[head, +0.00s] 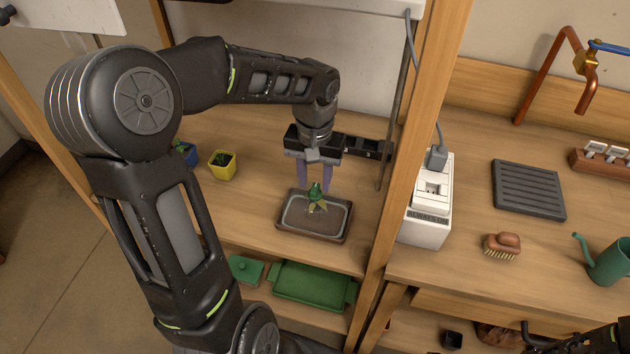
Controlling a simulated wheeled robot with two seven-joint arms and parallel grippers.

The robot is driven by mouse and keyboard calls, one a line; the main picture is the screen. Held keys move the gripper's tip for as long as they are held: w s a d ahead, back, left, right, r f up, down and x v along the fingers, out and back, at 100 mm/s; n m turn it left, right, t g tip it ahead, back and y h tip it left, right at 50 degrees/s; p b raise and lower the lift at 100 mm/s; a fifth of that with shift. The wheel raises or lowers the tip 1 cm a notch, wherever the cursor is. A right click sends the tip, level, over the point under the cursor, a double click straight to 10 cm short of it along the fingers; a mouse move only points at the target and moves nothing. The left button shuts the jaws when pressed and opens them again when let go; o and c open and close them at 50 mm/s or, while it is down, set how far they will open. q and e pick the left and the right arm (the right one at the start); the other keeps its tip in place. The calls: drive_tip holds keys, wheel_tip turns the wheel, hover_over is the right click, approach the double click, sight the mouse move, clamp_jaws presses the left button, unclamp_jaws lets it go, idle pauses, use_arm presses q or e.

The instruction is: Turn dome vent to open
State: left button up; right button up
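A dark tray (340,234) with a pale inner rim sits on the wooden shelf. The dome itself is hard to make out, perhaps clear. My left gripper (314,188) points down over the tray. Its two purple fingers are apart, with the green piece between or just below their tips. I cannot tell whether they touch it, nor how the vent is turned. Part of my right arm shows at the lower right; its gripper is not visible.
A wooden post (400,150) stands right of the tray, with a white power box (425,228) beyond it. A yellow pot (222,167) stands to the left. Green trays (310,284) lie on the lower shelf.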

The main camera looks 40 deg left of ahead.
use_arm(q)
drive_tip(key=shift+f, duration=0.85)
drive_tip(key=shift+c, duration=0.6)
clamp_jaws()
